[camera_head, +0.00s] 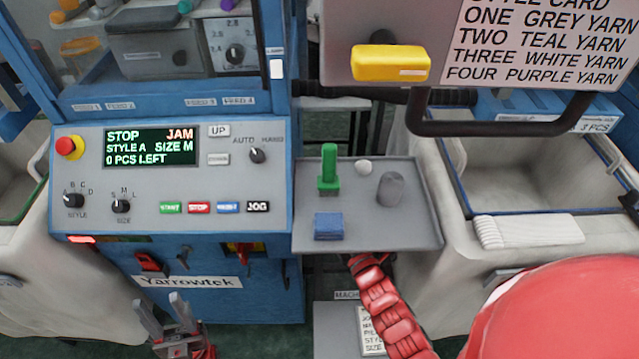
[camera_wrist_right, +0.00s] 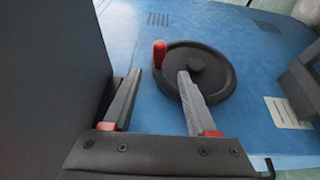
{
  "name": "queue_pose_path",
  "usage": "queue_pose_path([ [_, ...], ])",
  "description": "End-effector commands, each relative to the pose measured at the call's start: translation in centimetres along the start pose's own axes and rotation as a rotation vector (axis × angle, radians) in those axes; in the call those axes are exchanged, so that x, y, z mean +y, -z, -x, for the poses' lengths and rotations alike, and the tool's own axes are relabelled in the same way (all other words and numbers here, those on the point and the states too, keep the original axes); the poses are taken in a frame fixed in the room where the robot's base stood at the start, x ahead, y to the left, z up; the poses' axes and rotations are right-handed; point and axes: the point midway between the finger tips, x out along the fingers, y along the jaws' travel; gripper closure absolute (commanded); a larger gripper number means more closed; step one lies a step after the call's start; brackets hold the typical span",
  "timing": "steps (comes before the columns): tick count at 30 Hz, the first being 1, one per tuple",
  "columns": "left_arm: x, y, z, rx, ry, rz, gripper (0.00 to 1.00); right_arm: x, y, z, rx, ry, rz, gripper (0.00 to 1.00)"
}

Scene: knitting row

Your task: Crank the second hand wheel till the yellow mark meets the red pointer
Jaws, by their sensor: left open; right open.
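A black hand wheel (camera_wrist_right: 225,80) with a red handle (camera_wrist_right: 160,53) is mounted on a blue panel in the right wrist view. My right gripper (camera_wrist_right: 159,74) is open and empty. Its fingertips point at the wheel; the red handle shows between and beyond them, and the right finger overlaps part of the wheel. I cannot tell whether it touches. No yellow mark or red pointer is visible, and I cannot tell which wheel this is. My left gripper (camera_head: 158,302) is open and empty at the bottom left of the head view, below the machine's front.
A blue machine has a control panel (camera_head: 215,135) whose display reads STOP and JAM. A grey tray (camera_head: 345,170) to its right holds a green item, a blue block and small grey pieces. Pale bins (camera_head: 480,245) stand at both sides. A white label (camera_wrist_right: 290,113) is beside the wheel.

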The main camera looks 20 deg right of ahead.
Motion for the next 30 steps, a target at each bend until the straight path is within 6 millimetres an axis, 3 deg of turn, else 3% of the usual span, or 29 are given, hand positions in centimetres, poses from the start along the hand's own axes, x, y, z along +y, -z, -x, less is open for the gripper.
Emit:
queue_pose_path([
  [9, -0.1, 0.2, -1.4, 0.000, 0.000, 0.000, 0.50, 0.5, 0.0, -7.1, 0.001, -0.006, -0.001, 0.42],
  [15, -0.1, 0.3, -1.9, 0.000, 0.000, 0.000, 0.50, 0.4, 0.1, -10.0, 0.002, -0.006, -0.002, 0.42],
  [29, -0.1, 0.3, -2.0, 0.000, 0.000, 0.000, 0.50, 0.1, 0.0, -11.1, 0.000, -0.002, -0.002, 0.42],
  [30, -0.1, 0.3, -2.0, 0.000, 0.000, 0.000, 0.50, 0.1, 0.0, -11.1, 0.000, -0.002, -0.002, 0.47],
])
